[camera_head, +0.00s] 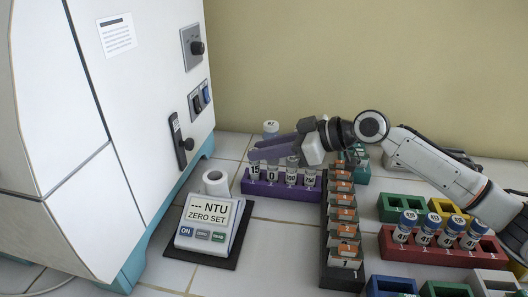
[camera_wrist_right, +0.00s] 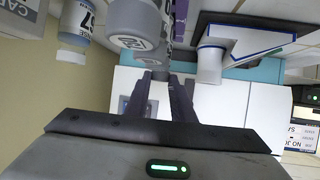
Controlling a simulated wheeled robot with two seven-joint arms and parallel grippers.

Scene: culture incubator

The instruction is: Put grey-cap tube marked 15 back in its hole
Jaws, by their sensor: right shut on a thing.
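The tube marked 15 (camera_head: 255,169) is upright at the left end of the purple rack (camera_head: 281,191); its lower end appears to be in the leftmost hole. How deep it sits is hard to tell. My right gripper (camera_head: 254,150) reaches in from the right over the rack and is shut on the tube's top, whose cap its fingers hide. In the right wrist view, the gripper's dark fingers (camera_wrist_right: 160,78) close around a small grey cap. My left gripper is not in view.
Tubes marked 0 (camera_head: 272,173), 100 (camera_head: 291,176) and 750 (camera_head: 309,179) stand in the same rack, under my fingers. A blue-labelled tube (camera_head: 271,127) stands behind. The turbidity meter (camera_head: 208,222) is in front, the white incubator (camera_head: 110,120) left, a black rack (camera_head: 343,272) right.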

